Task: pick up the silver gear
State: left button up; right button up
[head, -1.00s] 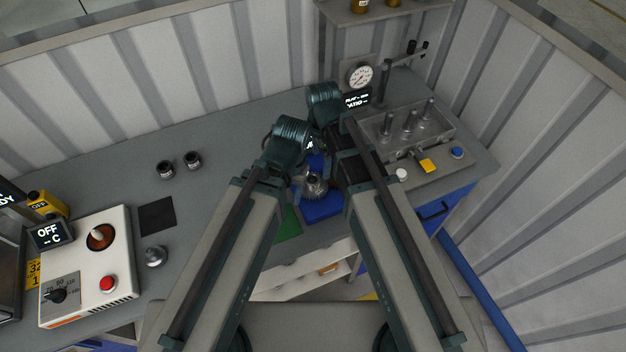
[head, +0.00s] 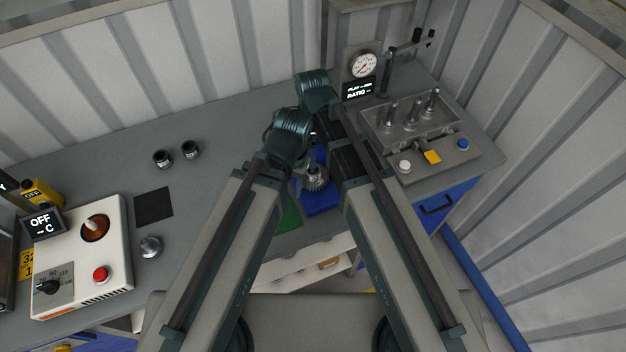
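A silver toothed gear (head: 316,178) shows in the gap between my two forearms. It is at a blue tray (head: 322,202) near the front edge of the bench; whether it rests in the tray or is held above it I cannot tell. My left and right arms both reach to this spot, with their dark green wrist joints crowded together just behind it. The fingers of both grippers are hidden or too dark to make out, so I cannot see whether they are open or shut.
A green mat (head: 289,214) lies left of the tray. A heater box (head: 80,258), a silver knob-like part (head: 151,247), a black pad (head: 153,205) and two dark jars (head: 176,156) stand to the left. A grey fixture with pins (head: 415,125) stands to the right. The bench's back left is clear.

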pick_arm(q)
jog(key=shift+f+b, duration=1.85)
jog(key=shift+f, duration=0.55)
pick_arm(e)
send_over(313, 171)
jog(key=shift+w+f, duration=0.15)
jog(key=shift+f, duration=2.25)
pick_arm(q)
notch_tip(313, 171, down, 5)
jog(key=b, duration=0.5)
jog(key=shift+f, duration=0.15)
pick_arm(e)
notch_tip(313, 171, down, 5)
jog(key=shift+f, duration=0.15)
jog(key=shift+c, duration=0.4)
jog(key=c, duration=1.3)
pick_arm(q)
jog(key=shift+r, duration=0.2)
notch_tip(313, 171, up, 10)
jog(key=p, duration=1)
pick_arm(e)
notch_tip(313, 171, up, 10)
jog(key=shift+r, duration=0.1)
